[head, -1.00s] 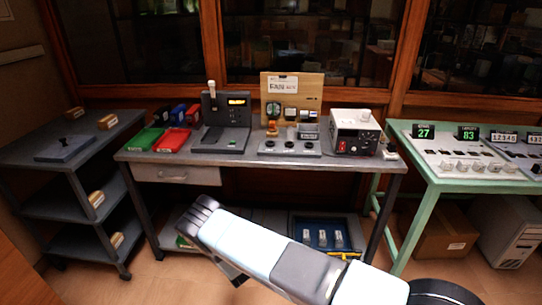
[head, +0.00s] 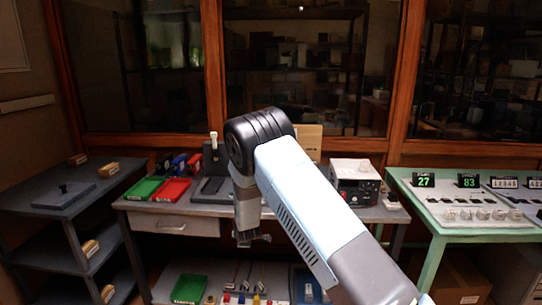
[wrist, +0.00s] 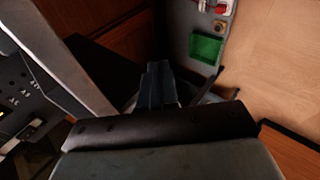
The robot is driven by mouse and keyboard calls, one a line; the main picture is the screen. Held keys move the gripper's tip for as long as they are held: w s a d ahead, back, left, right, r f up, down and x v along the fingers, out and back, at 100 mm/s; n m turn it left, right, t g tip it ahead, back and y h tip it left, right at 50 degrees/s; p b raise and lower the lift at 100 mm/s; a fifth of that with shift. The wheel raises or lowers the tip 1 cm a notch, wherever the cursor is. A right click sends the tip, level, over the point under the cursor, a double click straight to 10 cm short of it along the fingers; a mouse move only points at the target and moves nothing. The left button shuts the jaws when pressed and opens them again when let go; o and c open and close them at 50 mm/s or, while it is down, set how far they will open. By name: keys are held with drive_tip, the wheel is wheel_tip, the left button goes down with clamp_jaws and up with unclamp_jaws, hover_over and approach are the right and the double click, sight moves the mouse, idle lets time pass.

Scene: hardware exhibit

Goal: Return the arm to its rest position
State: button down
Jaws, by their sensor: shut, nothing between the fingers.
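My arm rises from the lower right of the head view to a dark, bent elbow joint, then drops toward my gripper (head: 252,240). My gripper points downward in front of the grey workbench (head: 170,208), by its front edge. In the wrist view the two dark fingers (wrist: 158,85) are together with nothing held between them. The arm hides the middle of the bench and part of the devices on it.
Red (head: 172,190) and green (head: 143,189) trays and a boxy instrument (head: 355,180) stand on the bench. Another green tray (head: 188,289) lies on the lower shelf. A grey cart (head: 62,198) is left, a green table (head: 440,225) right.

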drive_tip(key=s+d+r+m, duration=0.2)
drive_tip(key=d+r, duration=0.3)
drive_tip(key=r, duration=0.4)
drive_tip(key=s+d+r+m+g, duration=0.1)
drive_tip(key=s+d+r+m, duration=0.15)
drive_tip(key=d+r, duration=0.45)
drive_tip(key=s+d+r+m, duration=0.2)
drive_tip(key=d+r+m, duration=0.1)
drive_tip(key=r, duration=0.8)
drive_tip(key=s+d+r+m, duration=0.4)
drive_tip(key=s+d+r, duration=0.6)
drive_tip(key=s+r, duration=0.25)
drive_tip(key=s+d+r+m, duration=0.1)
drive_tip(key=s+d+m, duration=0.1)
drive_tip(key=s, duration=0.7)
drive_tip(key=s+d+r+m+g+h, duration=0.1)
drive_tip(key=s+d, duration=0.3)
drive_tip(key=s, duration=0.5)
drive_tip(key=s+d+r+m+h, duration=0.1)
drive_tip(key=s+d+m, duration=0.3)
drive_tip(key=s, duration=0.5)
drive_tip(key=shift+s+r+g, duration=0.25)
drive_tip(key=shift+r+g, duration=0.15)
drive_tip(key=shift+r, duration=0.45)
drive_tip(key=shift+s, duration=0.1)
